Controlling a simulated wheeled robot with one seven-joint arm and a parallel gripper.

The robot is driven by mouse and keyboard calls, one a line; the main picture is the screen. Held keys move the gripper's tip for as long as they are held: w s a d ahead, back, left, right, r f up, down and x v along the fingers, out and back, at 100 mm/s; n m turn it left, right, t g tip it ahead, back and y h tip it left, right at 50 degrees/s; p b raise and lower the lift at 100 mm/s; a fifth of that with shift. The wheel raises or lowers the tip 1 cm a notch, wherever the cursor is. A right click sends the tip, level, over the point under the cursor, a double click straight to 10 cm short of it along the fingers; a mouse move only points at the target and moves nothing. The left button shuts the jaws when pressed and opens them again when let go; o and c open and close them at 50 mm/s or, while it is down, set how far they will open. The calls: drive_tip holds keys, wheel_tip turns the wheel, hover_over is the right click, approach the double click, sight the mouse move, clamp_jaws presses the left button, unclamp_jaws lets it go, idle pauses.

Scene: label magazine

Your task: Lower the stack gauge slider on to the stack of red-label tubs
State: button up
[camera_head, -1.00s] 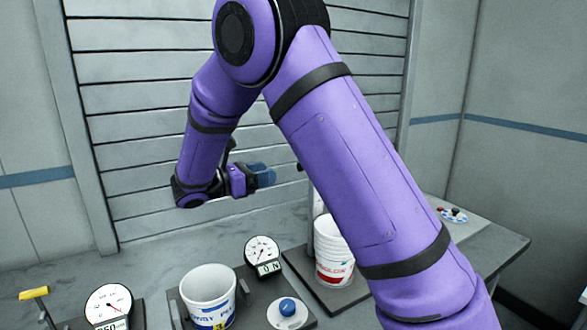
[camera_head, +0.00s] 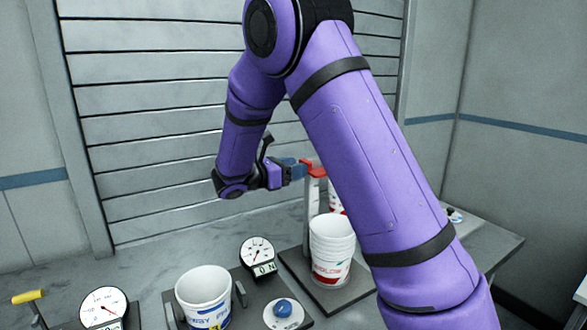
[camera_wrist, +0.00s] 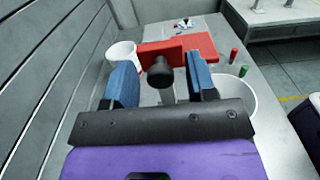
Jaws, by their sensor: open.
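The stack of red-label tubs (camera_head: 332,250) stands on a dark base plate (camera_head: 308,288), right of centre in the head view. The gauge's pale post rises behind its left side, with the red slider (camera_head: 315,169) near its top, above the tub rims. In the wrist view the red slider (camera_wrist: 178,47) has a dark round knob (camera_wrist: 160,76) facing me. My gripper (camera_head: 298,168) is open at the slider's height. In the wrist view its blue fingers (camera_wrist: 162,84) stand on either side of the knob. Contact cannot be told.
A blue-label tub (camera_head: 204,296) stands left of the stack, near a dial gauge (camera_head: 257,256) and a blue button (camera_head: 284,306). Another dial (camera_head: 103,307) and a yellow-handled lever (camera_head: 27,297) are farther left. In the wrist view another white tub (camera_wrist: 121,53) stands beyond my left finger.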

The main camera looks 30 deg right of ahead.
drive_tip(key=shift+c, duration=0.4)
drive_tip(key=c, duration=0.6)
wheel_tip(320, 180, down, 13)
drive_tip(key=o, duration=0.7)
drive_tip(key=shift+a, duration=0.1)
drive_tip(key=a, duration=1)
drive_tip(key=shift+a, duration=0.35)
